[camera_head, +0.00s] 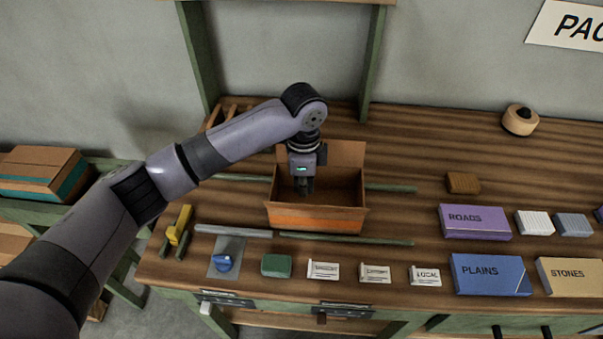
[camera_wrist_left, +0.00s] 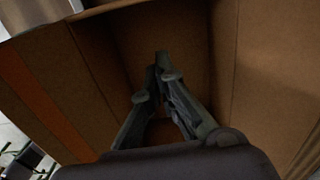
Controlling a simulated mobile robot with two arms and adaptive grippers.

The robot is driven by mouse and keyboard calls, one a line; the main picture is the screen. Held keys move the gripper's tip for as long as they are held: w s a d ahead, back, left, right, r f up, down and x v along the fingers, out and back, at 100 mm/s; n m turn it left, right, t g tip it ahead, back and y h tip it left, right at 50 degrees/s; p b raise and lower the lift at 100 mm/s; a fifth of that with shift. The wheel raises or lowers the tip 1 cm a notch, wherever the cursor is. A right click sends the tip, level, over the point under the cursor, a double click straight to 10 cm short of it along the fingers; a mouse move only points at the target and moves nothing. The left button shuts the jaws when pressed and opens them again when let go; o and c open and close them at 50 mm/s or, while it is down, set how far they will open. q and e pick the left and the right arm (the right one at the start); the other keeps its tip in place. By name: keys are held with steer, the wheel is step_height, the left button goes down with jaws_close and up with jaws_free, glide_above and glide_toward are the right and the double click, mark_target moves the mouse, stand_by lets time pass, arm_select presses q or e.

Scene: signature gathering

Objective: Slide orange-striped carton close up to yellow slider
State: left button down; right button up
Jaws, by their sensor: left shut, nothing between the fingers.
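The orange-striped carton (camera_head: 318,214) is an open brown box with an orange band on its front wall. It stands upright on the workbench between green rails, with a flap raised at the back. The yellow slider (camera_head: 180,226) sits on a dark rail at the bench's left end, a clear gap to the left of the carton. My left gripper (camera_head: 304,190) points down into the carton's open top. In the left wrist view its fingers (camera_wrist_left: 160,75) are shut and empty, with the carton's brown walls (camera_wrist_left: 160,30) around them. My right gripper is out of view.
A grey bar (camera_head: 233,231) and a blue knob (camera_head: 223,262) lie between slider and carton, nearer the front. A green block (camera_head: 276,265) and several label cards are along the front. Purple (camera_head: 475,222) and blue boxes (camera_head: 490,274) stand at right.

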mark_target(286, 197)
arm_select(q)
step_height(286, 197, down, 4)
steer(key=shift+r+p, duration=0.1)
steer(key=shift+p, duration=0.2)
steer(key=a+p, duration=0.1)
steer(key=a, duration=0.2)
steer(key=shift+a+f+p, duration=0.1)
steer(key=shift+f+p, duration=0.1)
steer(key=shift+p, duration=0.1)
steer(key=shift+a, duration=0.45)
steer(key=shift+f, duration=0.1)
